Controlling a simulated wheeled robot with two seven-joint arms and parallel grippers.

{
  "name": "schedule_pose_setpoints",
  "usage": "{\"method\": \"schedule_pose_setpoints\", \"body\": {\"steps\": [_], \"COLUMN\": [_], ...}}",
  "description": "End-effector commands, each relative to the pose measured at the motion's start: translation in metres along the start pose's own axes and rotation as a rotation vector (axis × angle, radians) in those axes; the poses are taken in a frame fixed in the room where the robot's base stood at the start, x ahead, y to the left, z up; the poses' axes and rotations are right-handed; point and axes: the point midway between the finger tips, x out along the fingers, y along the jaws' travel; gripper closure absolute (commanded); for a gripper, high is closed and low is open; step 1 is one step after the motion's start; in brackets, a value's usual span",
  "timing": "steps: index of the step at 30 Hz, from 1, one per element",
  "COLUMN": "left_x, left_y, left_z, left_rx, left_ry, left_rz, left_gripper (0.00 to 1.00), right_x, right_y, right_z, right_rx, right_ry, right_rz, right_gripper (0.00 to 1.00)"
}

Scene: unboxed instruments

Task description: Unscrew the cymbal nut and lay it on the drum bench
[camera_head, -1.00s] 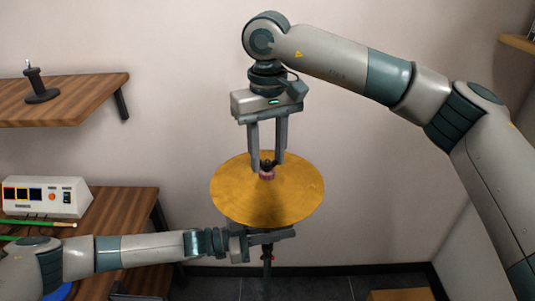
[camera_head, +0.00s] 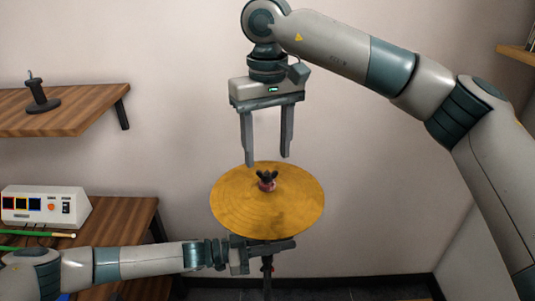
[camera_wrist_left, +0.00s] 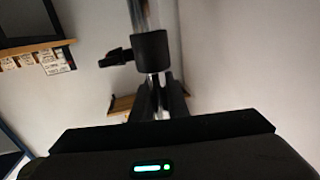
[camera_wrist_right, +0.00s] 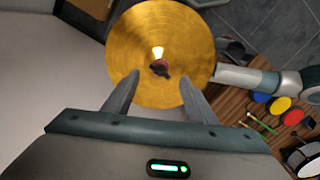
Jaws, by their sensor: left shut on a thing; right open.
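The black wing-shaped cymbal nut (camera_head: 267,175) sits at the centre of the gold cymbal (camera_head: 235,207), above a reddish washer (camera_head: 267,186). In the right wrist view the nut (camera_wrist_right: 161,70) shows between the fingers. My right gripper (camera_head: 267,160) is open and empty above it, pointing down, its fingers apart from the nut. My left gripper (camera_head: 272,246) is shut on the cymbal stand (camera_head: 267,264) below the cymbal; the left wrist view shows its dark fingers (camera_wrist_left: 157,103) at the pole. The drum bench appears to be the wooden bench (camera_head: 120,218) at lower left.
A white control box (camera_head: 45,205) and green drumsticks (camera_head: 40,234) are on the bench. Coloured pads (camera_wrist_right: 278,106) show in the right wrist view. A wooden shelf (camera_head: 75,103) with a black stand (camera_head: 41,97) is above. The wall space behind the cymbal is clear.

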Motion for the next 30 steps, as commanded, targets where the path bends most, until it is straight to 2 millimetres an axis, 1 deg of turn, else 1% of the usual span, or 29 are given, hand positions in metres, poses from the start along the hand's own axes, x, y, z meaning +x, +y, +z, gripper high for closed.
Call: {"method": "schedule_pose_setpoints", "body": {"steps": [1, 8, 14, 20, 30], "left_x": [0.0, 0.0, 0.0, 0.0, 0.0], "left_y": [-0.002, -0.002, -0.002, -0.002, -0.002], "left_z": [-0.003, -0.003, -0.003, -0.003, -0.003], "left_rx": [0.002, 0.002, 0.002, 0.002, 0.002], "left_ry": [0.003, 0.003, 0.003, 0.003, 0.003], "left_rz": [-0.002, -0.002, -0.002, -0.002, -0.003], "left_gripper": [1.0, 1.0, 1.0, 1.0, 1.0], "right_x": [0.0, 0.0, -0.001, -0.004, -0.011], "right_y": [0.0, 0.0, 0.0, -0.001, -0.002], "right_z": [0.0, 0.0, 0.0, 0.0, 0.0], "right_rx": [0.0, 0.004, 0.068, 0.256, 0.763], "right_ry": [0.0, 0.0, 0.001, 0.001, 0.0], "right_rz": [0.0, 0.0, 0.001, 0.001, 0.003], "right_gripper": [0.48, 0.49, 0.49, 0.49, 0.49]}}
